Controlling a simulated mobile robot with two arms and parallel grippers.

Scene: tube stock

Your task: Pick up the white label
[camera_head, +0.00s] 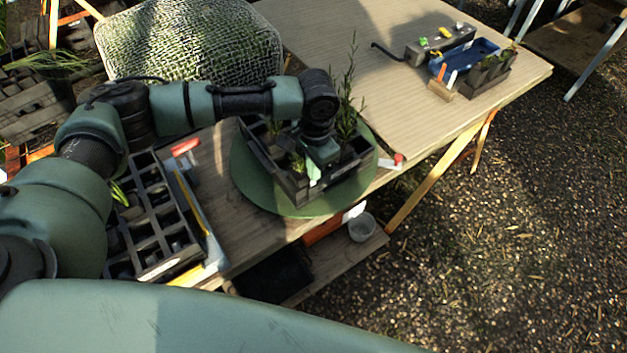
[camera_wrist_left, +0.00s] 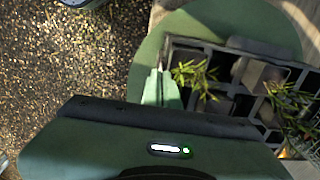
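My left gripper (camera_head: 314,178) reaches down at the near side of a dark compartment tray (camera_head: 292,186) on a round green mat (camera_head: 262,196). In the left wrist view its pale green fingers (camera_wrist_left: 161,78) look close together beside the tray's corner; I cannot tell whether there is a gap or something thin between them. A thin whitish strip (camera_wrist_left: 240,67) shows in the tray there; I cannot tell whether it is the white label. In the head view, a white piece with a red end (camera_head: 392,163) lies by the table edge, right of the mat. My right gripper is not in view.
Green plants (camera_head: 347,105) stand in the tray. Another compartment tray (camera_head: 150,222) is at the left. A blue tray (camera_head: 466,58) and a grey box (camera_head: 428,48) stand at the far right. A low shelf holds a grey pot (camera_head: 362,228). The middle tabletop is clear.

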